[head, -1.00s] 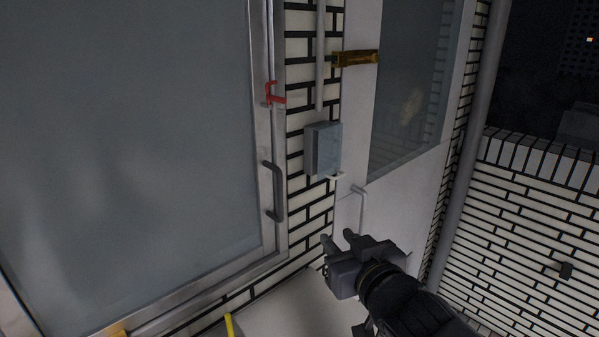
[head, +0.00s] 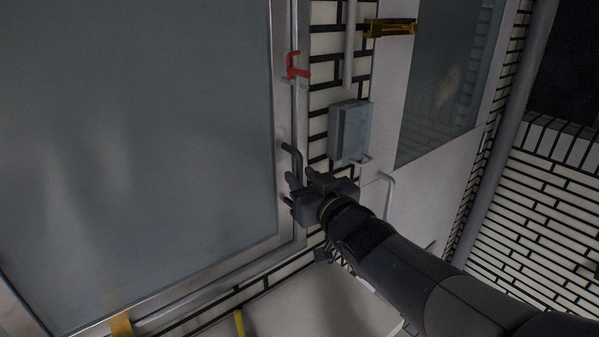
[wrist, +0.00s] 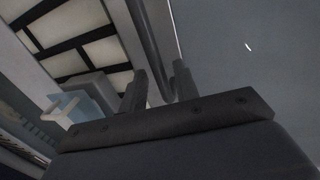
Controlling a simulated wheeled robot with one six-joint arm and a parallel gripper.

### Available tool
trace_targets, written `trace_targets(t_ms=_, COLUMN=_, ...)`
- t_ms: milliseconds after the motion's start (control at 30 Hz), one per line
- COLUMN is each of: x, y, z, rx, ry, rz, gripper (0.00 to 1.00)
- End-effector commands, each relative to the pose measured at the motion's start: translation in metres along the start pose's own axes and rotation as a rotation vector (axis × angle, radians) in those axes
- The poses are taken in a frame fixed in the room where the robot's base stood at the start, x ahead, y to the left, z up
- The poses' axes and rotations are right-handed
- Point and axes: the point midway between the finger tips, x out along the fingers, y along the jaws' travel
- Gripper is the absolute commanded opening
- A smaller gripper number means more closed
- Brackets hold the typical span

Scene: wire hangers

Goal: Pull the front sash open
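The front sash is a large grey glass pane (head: 135,150) in a metal frame at the left of the head view. It looks closed against the frame. Its dark bar handle (head: 294,158) is on the right stile, with its lower part hidden by my gripper (head: 291,189). In the wrist view my gripper (wrist: 158,88) is open, its two fingers apart. The handle bar (wrist: 146,40) runs down between the fingers there, with gaps visible beside it. Whether a finger touches it I cannot tell.
A red latch (head: 294,67) sits on the frame above the handle. A grey box (head: 349,131) is on the tiled wall to the right. A white panel with a pale handle (head: 388,185) stands further right. A yellow strip (head: 239,323) is below.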

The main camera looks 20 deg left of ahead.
Motion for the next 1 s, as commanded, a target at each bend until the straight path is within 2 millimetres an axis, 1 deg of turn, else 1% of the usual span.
trace_targets(t_ms=33, x=0.006, y=0.000, z=0.000, rx=0.001, ry=-0.001, rz=0.000, gripper=0.30)
trace_targets(t_ms=100, x=0.011, y=0.000, z=-0.001, rx=0.001, ry=0.000, rz=0.000, gripper=0.30)
trace_targets(t_ms=200, x=0.016, y=0.000, z=0.000, rx=0.000, ry=-0.001, rz=0.000, gripper=0.30)
trace_targets(t_ms=533, x=0.018, y=0.000, z=0.000, rx=0.000, ry=0.000, rz=0.000, gripper=0.30)
trace_targets(t_ms=900, x=0.018, y=0.000, z=0.000, rx=0.000, ry=0.000, rz=0.000, gripper=0.00)
trace_targets(t_ms=1000, x=0.018, y=0.000, z=0.000, rx=0.000, ry=0.000, rz=0.000, gripper=0.00)
